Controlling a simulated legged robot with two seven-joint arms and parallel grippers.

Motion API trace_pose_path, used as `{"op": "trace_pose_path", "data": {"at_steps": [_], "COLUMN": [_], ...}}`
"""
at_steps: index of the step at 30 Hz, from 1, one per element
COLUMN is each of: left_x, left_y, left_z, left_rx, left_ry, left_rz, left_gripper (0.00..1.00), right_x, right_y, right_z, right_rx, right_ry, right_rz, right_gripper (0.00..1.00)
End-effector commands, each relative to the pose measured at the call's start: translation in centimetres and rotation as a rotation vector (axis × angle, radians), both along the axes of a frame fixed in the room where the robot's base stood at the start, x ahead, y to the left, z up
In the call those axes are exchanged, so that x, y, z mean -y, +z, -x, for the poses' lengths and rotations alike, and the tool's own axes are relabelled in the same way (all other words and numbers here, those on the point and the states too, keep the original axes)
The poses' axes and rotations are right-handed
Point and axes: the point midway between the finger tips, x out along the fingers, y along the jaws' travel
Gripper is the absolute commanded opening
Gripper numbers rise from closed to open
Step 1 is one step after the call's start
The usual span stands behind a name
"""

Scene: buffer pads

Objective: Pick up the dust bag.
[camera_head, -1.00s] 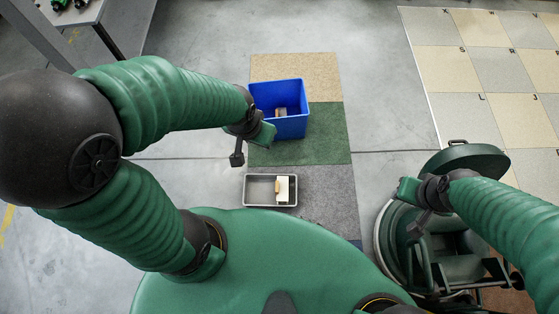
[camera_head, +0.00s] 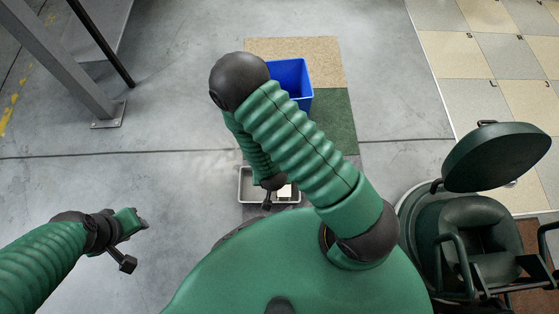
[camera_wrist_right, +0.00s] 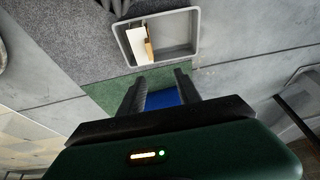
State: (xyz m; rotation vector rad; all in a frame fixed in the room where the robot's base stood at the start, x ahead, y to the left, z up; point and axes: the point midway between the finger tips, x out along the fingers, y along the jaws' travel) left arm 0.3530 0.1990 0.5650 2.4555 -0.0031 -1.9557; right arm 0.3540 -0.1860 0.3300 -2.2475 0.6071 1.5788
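A white piece with a tan strip, which looks like the dust bag (camera_wrist_right: 138,42), lies at one end of a shallow grey tray (camera_wrist_right: 196,32). In the head view the white piece (camera_head: 285,191) shows in the right part of the tray (camera_head: 246,190), partly hidden by my right wrist. My right gripper (camera_wrist_right: 158,82) is open and empty, with its two fingers apart. It is above the floor close to the tray. My left gripper (camera_head: 142,223) is at the lower left over bare floor, far from the tray; its fingers are too small to judge.
A blue bin (camera_head: 293,78) stands beyond the tray, partly hidden by my right arm; it also shows between the right fingers (camera_wrist_right: 163,97). A green drum-like machine with a raised lid (camera_head: 497,157) stands at the right. A grey post (camera_head: 65,62) rises at the upper left.

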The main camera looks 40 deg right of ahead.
Motion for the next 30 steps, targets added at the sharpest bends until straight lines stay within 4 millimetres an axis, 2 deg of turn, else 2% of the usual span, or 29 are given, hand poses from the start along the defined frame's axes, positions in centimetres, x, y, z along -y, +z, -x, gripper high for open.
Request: {"op": "trace_pose_path", "data": {"at_steps": [1, 6, 8, 15, 18, 24, 30], "left_x": [0.0, 0.0, 0.0, 0.0, 0.0, 0.0, 0.0], "left_y": [-2.0, -3.1, -3.8, -7.7, -8.7, -9.7, -13.3], "left_z": [0.0, -0.1, -0.1, 0.0, 0.0, 0.0, 0.0], "left_rx": [0.001, 0.002, 0.002, 0.002, 0.001, 0.002, 0.002], "left_ry": [0.000, 0.000, 0.000, 0.000, 0.000, 0.000, 0.000], "left_rz": [0.000, 0.000, 0.000, 0.000, 0.000, 0.000, 0.000], "left_gripper": [0.36, 0.36, 0.36, 0.36, 0.36, 0.36, 0.36], "right_x": [0.6, 1.7, 2.0, 3.3, 3.8, 4.2, 4.8], "right_y": [-3.4, -6.4, -7.5, -13.5, -15.2, -16.6, -19.8], "right_z": [1.0, 1.7, 1.3, -0.7, -1.4, -2.0, -3.2], "right_rx": [0.002, 0.030, 0.031, 0.030, 0.030, 0.030, 0.030], "right_ry": [-0.021, -0.059, -0.060, -0.058, -0.057, -0.055, -0.056], "right_rz": [0.021, 0.051, 0.052, 0.052, 0.051, 0.050, 0.051], "right_gripper": [0.40, 0.40, 0.40, 0.40, 0.40, 0.40, 0.40]}}
